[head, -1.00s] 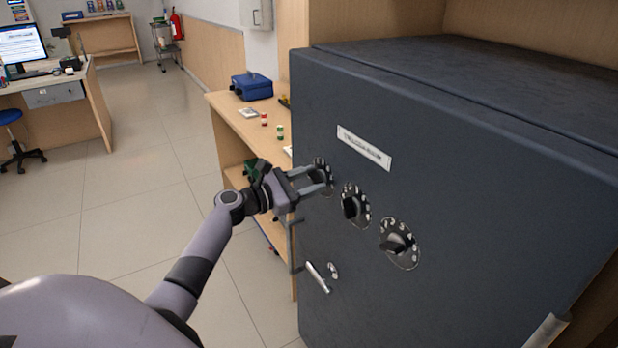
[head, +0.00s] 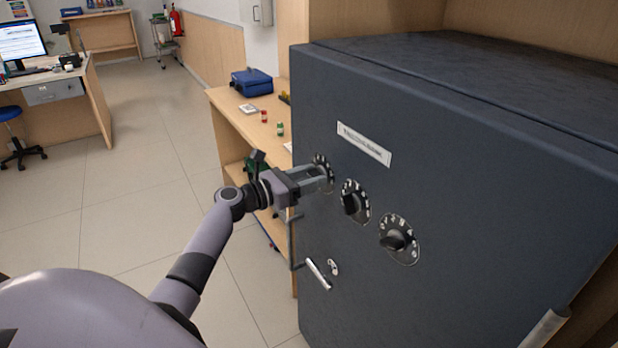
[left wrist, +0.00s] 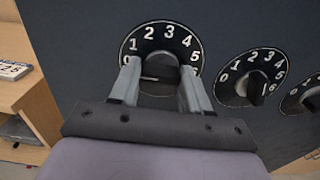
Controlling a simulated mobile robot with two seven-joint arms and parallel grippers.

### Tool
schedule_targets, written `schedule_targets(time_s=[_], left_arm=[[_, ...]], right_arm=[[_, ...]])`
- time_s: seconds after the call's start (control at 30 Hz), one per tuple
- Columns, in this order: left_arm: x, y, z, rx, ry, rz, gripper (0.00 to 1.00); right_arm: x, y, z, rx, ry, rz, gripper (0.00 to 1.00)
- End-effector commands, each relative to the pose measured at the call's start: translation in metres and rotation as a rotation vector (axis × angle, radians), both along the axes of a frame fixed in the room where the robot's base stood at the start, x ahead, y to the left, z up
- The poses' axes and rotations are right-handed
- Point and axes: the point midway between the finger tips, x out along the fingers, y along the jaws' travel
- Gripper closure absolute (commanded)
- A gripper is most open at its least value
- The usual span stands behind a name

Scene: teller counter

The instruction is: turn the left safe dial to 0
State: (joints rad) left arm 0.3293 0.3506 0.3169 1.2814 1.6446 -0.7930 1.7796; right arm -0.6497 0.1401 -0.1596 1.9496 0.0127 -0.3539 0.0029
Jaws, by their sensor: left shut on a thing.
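The dark safe (head: 440,150) fills the right of the head view, with three round dials in a slanting row below a white label. The left dial (head: 327,165) is partly covered by my left gripper (head: 318,178). In the left wrist view this dial (left wrist: 160,38) shows the numbers 1 to 5 around its upper rim. My left gripper (left wrist: 160,84) is shut on its knob (left wrist: 157,86), with one finger on each side; the knob's pointer direction is hard to tell. The middle dial (head: 355,202) and right dial (head: 399,239) have black knobs. My right gripper is not in view.
A wooden shelf unit (head: 225,105) with a blue box (head: 251,83) stands left of the safe. Open floor lies at the left.

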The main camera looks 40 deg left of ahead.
Motion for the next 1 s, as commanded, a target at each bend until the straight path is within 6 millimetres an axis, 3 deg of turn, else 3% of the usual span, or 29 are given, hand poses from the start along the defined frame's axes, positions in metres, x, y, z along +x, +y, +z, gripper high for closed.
schedule_targets(time_s=[0.17, 0.2, 0.27, 0.63, 1.0], left_arm=[[0.0, 0.0, 0.0, -0.005, 0.002, 0.0, 0.84], [0.0, 0.0, 0.0, -0.005, 0.002, 0.0, 0.44], [0.0, 0.0, 0.0, -0.005, 0.002, 0.0, 0.28], [-0.004, 0.002, -0.001, -0.001, 0.002, 0.0, 0.28], [-0.05, 0.02, -0.002, 0.0, 0.002, 0.001, 0.28]], right_arm=[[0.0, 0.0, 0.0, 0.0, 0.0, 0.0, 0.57], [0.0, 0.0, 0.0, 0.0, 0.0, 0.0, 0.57], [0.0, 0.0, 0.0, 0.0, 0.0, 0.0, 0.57], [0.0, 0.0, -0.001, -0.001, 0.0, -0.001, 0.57], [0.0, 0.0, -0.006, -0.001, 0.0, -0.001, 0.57]])
